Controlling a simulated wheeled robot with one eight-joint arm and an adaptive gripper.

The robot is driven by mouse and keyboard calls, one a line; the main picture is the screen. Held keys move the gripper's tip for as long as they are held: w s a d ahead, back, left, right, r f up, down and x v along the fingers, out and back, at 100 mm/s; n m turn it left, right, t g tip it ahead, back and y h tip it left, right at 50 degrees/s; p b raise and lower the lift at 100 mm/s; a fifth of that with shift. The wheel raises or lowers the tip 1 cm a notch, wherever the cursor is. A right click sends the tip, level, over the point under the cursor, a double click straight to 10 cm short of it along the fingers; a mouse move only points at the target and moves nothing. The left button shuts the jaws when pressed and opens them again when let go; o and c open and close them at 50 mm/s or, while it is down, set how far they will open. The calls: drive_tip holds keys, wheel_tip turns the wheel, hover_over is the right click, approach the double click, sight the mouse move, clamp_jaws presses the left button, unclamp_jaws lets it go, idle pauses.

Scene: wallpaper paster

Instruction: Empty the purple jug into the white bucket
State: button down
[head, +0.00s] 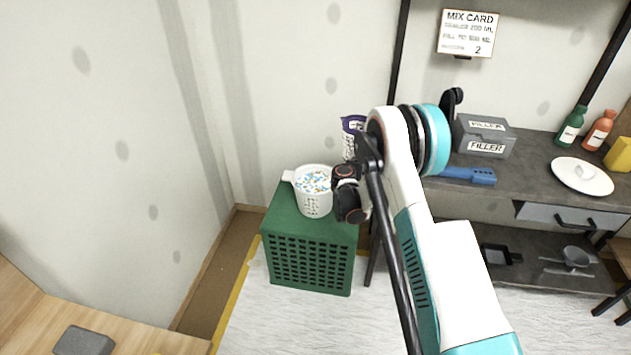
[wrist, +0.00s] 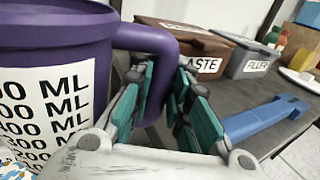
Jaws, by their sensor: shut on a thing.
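The purple jug (wrist: 58,30) fills the left of the wrist view, with a white ML scale label on its side. My gripper (wrist: 160,95) is shut on the jug's handle. In the head view the jug (head: 352,124) is mostly hidden behind my arm; its rim and part of its label show above and behind the bucket. The white bucket (head: 316,204) stands on a green crate, with blue, orange and white bits visible in its top. A little of those bits shows at the lower left of the wrist view. The jug's inside is hidden.
The green crate (head: 309,262) stands near the wall. On the grey bench are a box marked FILLER (head: 484,136), a blue tool (head: 468,175), a white plate (head: 582,177) and bottles (head: 571,126). A box ending in "ASTE" (wrist: 190,50) sits behind my gripper.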

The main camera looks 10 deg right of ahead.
idle(0.4)
drive_tip(key=shift+r+p, duration=0.7)
drive_tip(key=shift+r, duration=1.3)
